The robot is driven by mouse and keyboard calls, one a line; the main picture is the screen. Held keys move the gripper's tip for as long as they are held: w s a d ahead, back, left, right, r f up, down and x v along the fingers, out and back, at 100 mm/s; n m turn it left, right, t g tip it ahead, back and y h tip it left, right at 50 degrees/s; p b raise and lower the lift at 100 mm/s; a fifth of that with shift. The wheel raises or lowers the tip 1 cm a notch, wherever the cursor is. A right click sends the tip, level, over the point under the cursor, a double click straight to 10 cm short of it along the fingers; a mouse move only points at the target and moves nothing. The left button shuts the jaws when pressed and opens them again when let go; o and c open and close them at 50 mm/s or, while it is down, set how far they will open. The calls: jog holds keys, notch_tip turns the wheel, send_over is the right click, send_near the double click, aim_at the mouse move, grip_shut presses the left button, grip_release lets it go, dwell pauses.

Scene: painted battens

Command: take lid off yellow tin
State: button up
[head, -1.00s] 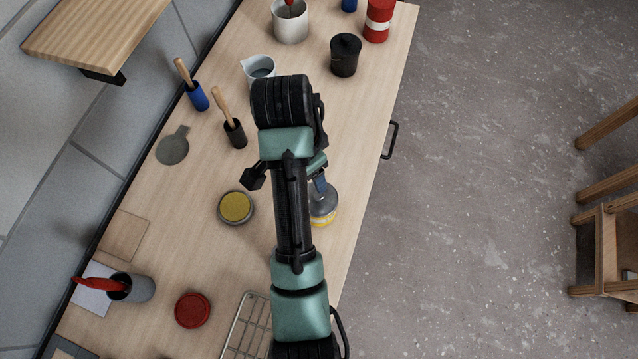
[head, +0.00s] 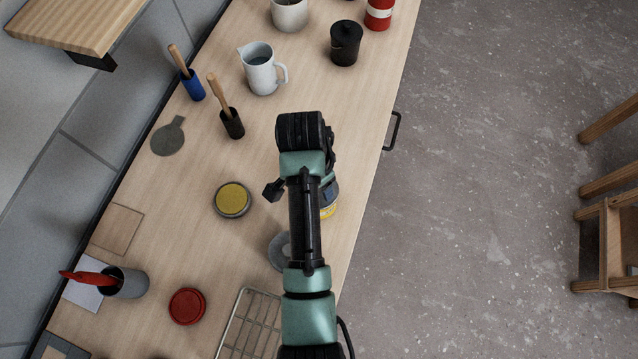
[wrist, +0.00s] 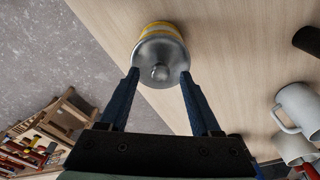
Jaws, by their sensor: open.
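The yellow tin (wrist: 157,30) shows in the wrist view as a metal tin with a yellow band. Its grey metal lid (wrist: 150,52) is on it, with a round knob (wrist: 160,72) in the middle. In the head view my arm hides most of the tin, and only a yellow and grey edge (head: 329,206) shows. My gripper (wrist: 160,76) is open, with one blue finger at each side of the lid's near edge. Nothing is held between the fingers. I cannot tell whether either finger touches the lid.
A low round tin with a yellow top (head: 232,200) stands left of my arm. A grey round thing (head: 279,252) is partly hidden by the arm. A red lid (head: 187,306) and a wire rack (head: 247,325) lie nearer. A white jug (head: 262,72) and black pot (head: 345,43) stand farther back.

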jog(key=shift+f, duration=0.55)
grip_shut()
jog(key=shift+r, duration=0.15)
